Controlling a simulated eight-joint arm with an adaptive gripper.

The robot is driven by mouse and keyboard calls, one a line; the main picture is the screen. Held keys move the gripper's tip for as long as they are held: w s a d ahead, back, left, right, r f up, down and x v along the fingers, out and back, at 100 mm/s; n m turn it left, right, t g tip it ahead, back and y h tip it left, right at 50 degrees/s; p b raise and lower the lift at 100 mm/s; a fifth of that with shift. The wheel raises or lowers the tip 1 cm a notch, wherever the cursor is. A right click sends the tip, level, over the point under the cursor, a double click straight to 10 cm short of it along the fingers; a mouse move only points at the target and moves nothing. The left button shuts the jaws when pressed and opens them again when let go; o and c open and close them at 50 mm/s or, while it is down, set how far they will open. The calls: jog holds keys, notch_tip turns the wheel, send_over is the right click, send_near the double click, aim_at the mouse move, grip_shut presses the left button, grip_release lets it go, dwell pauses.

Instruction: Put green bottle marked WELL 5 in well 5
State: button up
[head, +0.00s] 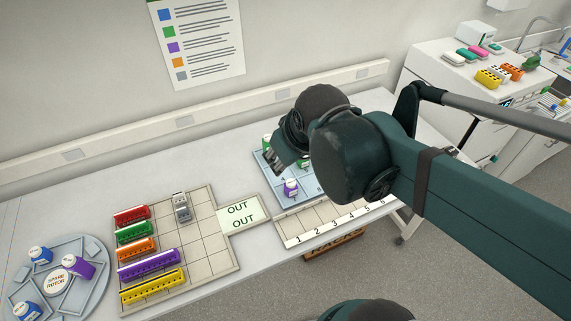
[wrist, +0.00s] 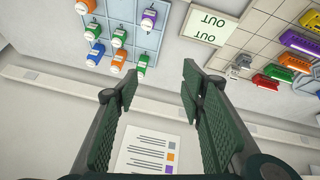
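Several green bottles stand on the blue tray (head: 263,160); in the wrist view one green bottle (wrist: 119,37) is mid-tray and another green bottle (wrist: 141,65) is near its edge. I cannot read which is marked WELL 5. A numbered strip, 1 to 6 (head: 333,224), lies at the front of the tray; my arm partly covers the area behind it. My gripper (wrist: 160,72) is open and empty, its fingers wide apart. In the head view my gripper (head: 279,158) is over the tray's left part, hiding some bottles.
A purple bottle (head: 291,187) and orange and blue bottles share the tray. An OUT card (head: 243,214) lies left of it, beside a grid board (head: 205,255) with coloured racks. A round spare rotor (head: 57,282) holds bottles at far left. Open table lies behind the board.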

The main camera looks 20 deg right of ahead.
jog(key=shift+s+a+r+m+t+y, duration=0.15)
jog(key=shift+s+a+m, duration=0.1)
jog(key=shift+s+m, duration=0.2)
jog(key=shift+s+a+f+m+t+y, duration=0.1)
jog(key=shift+s+a+m+t, duration=0.1)
jog(key=shift+s+a+m, duration=0.3)
jog(key=shift+s+a+r+m+t+y, duration=0.15)
jog(key=shift+s+m, duration=0.1)
jog(key=shift+s, duration=0.35)
jog(key=shift+d+f, duration=0.1)
jog(key=shift+f, duration=0.1)
